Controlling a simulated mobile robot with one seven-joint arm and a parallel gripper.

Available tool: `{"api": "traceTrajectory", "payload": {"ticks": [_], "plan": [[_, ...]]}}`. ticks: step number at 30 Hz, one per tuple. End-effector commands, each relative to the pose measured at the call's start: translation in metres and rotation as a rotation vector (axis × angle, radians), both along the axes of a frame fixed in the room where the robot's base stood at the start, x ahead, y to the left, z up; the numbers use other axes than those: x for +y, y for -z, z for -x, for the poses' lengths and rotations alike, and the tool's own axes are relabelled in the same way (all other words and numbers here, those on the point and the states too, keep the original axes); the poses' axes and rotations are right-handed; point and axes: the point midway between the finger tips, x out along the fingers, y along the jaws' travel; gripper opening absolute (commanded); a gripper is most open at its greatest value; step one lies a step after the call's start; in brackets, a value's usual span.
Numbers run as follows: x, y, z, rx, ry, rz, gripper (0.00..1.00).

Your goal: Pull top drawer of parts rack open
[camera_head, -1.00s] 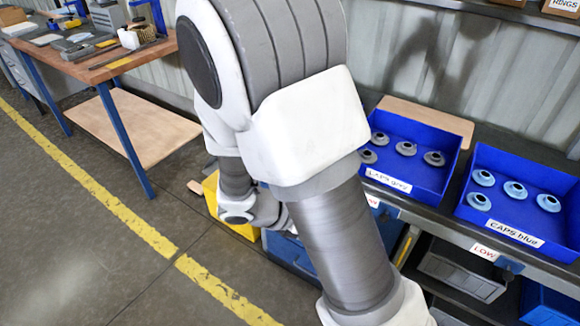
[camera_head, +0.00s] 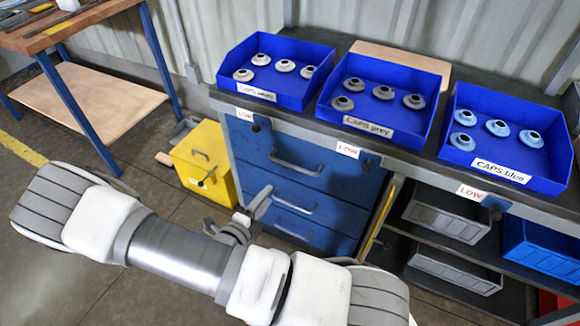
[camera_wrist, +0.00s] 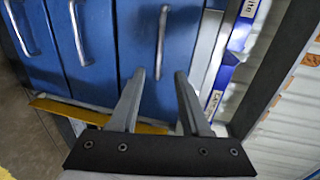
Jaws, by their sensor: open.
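The parts rack's blue drawer unit stands under the bench, its drawers shut. The top drawer (camera_head: 262,146) has a grey bar handle (camera_head: 296,164). In the wrist view, which is turned sideways, the top drawer (camera_wrist: 139,50) is the rightmost blue front, and its handle (camera_wrist: 161,42) lies beyond the fingertips, roughly in line with the gap between them. My gripper (camera_wrist: 160,76) is open and empty, apart from the handle. In the head view my gripper (camera_head: 258,203) is before the left part of the drawer fronts, with part of it hidden by my wrist.
Lower drawer handles (camera_head: 294,206) sit below. Blue bins of white, grey (camera_head: 383,92) and blue caps (camera_head: 500,128) stand on the bench. A yellow box (camera_head: 204,160) is on the floor at the drawers' left. A yellow strip (camera_head: 380,222) edges the right side; grey bins (camera_head: 447,215) lie beyond.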

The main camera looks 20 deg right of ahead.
Motion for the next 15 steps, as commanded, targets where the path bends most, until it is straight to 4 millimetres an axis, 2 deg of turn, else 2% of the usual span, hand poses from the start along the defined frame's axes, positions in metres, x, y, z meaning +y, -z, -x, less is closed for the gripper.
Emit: {"api": "traceTrajectory", "payload": {"ticks": [15], "plan": [[-0.084,0.024,-0.063,-0.004,0.009,-0.002,0.47]]}}
